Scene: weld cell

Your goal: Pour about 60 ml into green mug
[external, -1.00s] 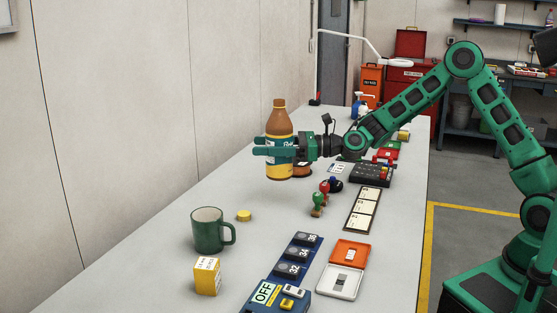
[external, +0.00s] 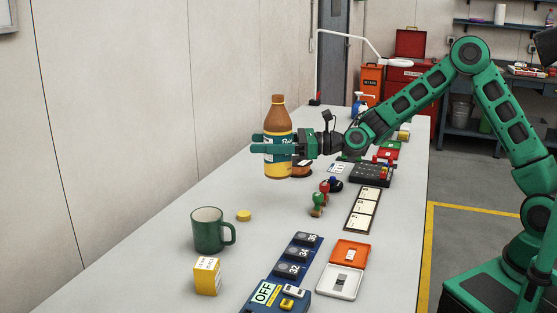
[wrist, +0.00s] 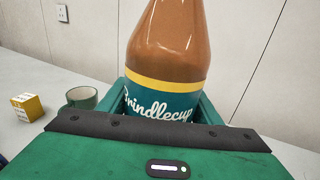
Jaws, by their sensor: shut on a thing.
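A brown bottle (external: 278,116) with a teal and yellow label stands upright in my gripper (external: 272,145), which is shut around its middle. In the external view its base appears to be held above the table. The bottle fills the middle of the wrist view (wrist: 166,50), where its label reads "Grindlecup". The green mug (external: 207,232) stands upright on the table, nearer the camera and left of the bottle, its handle to the right. The mug also shows in the wrist view (wrist: 82,98), left of the bottle. Its contents cannot be seen.
A yellow cap-like disc (external: 244,215) lies behind the mug, and a small yellow box (external: 207,276) stands in front of it. Stamps (external: 318,200), a blue switch panel (external: 293,262) and an orange case (external: 348,253) lie to the right. The wall bounds the left side.

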